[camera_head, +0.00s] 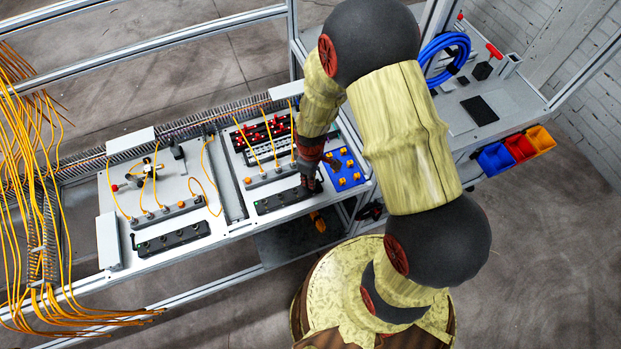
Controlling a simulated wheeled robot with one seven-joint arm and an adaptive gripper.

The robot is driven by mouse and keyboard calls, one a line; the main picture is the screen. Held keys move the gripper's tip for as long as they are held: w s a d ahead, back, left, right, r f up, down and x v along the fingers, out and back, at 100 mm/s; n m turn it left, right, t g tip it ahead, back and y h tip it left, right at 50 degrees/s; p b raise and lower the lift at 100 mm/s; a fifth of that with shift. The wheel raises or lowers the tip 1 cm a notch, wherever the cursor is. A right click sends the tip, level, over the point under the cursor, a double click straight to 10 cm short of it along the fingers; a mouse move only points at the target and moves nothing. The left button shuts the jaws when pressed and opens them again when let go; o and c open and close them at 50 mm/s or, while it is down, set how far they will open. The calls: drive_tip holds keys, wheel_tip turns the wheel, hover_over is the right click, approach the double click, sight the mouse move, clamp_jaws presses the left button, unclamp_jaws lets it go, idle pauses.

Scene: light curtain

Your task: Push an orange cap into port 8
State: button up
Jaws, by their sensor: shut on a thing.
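My gripper (309,183) points down at the right end of a black port block (276,203) on the right-hand panel. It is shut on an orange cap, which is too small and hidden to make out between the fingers. I cannot tell whether the cap touches a port. The port numbers are too small to read. More orange caps (343,181) sit in a blue holder (349,164) just right of my gripper.
A grey block (270,177) with orange cables stands behind the port block. Another black port block (171,238) is on the left panel. Orange cables (30,200) hang at far left. Blue, red and yellow bins (520,148) hang at right.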

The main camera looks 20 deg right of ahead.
drive_tip(key=shift+f, duration=0.2)
idle(0.7)
drive_tip(key=o, duration=0.8)
drive_tip(key=shift+o, duration=0.6)
drive_tip(key=shift+o, duration=1.3)
drive_tip(key=shift+r, duration=0.1)
drive_tip(key=shift+r+p, duration=2.6)
drive_tip(key=shift+r, duration=1.1)
